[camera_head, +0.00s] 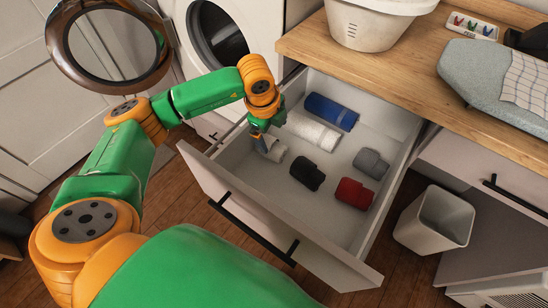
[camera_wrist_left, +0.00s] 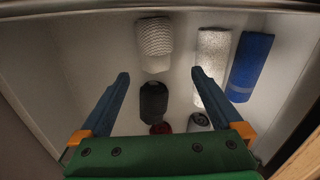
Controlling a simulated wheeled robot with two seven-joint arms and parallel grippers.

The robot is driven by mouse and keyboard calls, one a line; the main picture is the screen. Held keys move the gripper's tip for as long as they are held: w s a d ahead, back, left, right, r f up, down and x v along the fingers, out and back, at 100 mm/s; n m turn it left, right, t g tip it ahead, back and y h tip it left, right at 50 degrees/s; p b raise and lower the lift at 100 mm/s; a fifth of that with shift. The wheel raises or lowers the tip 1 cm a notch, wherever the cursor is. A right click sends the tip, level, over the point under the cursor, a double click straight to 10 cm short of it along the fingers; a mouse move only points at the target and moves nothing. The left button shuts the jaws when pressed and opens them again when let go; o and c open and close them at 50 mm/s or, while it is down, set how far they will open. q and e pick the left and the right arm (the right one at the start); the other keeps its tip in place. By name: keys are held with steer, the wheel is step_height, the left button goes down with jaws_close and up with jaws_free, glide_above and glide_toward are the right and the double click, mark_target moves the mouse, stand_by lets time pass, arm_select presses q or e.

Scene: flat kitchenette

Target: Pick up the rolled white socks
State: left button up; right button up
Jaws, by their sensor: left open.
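The rolled white socks (camera_wrist_left: 154,44) lie on the drawer floor and show in the left wrist view as a ribbed white roll. They also show in the head view (camera_head: 275,152), partly hidden by my left gripper. My left gripper (camera_head: 262,141) points down into the open drawer, close to the socks. In the left wrist view its two fingers (camera_wrist_left: 160,74) are spread with nothing between the tips. The socks appear beyond the fingertips, roughly in line with the gap. I cannot tell the exact height between them. My right gripper is not in view.
The open drawer (camera_head: 235,189) also holds black socks (camera_head: 307,173), red socks (camera_head: 354,194), grey socks (camera_head: 370,163), a white towel roll (camera_head: 314,131) and a blue towel roll (camera_head: 331,111). The wooden counter (camera_head: 395,70) overhangs the drawer's back. A bin (camera_head: 435,220) stands at right.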

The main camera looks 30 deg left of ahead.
mark_target(276, 147)
arm_select(q)
steer(key=b+x, duration=0.1)
steer(key=x, duration=0.2)
steer(key=shift+s, duration=0.2)
steer(key=x, duration=0.6)
steer(key=shift+d+f+p, duration=0.1)
steer(key=shift+f+p, duration=0.2)
steer(key=shift+f, duration=0.05)
steer(key=shift+r, duration=0.1)
steer(key=c, duration=1.1)
steer(key=w+v, duration=0.1)
steer(key=v, duration=0.4)
steer(key=w+v, duration=0.1)
steer(key=v, duration=0.5)
steer(key=w+r+v, duration=0.1)
steer(key=w+v, duration=0.1)
steer(key=v, duration=0.4)
steer(key=shift+d+r, duration=0.15)
steer(key=shift+r, duration=0.1)
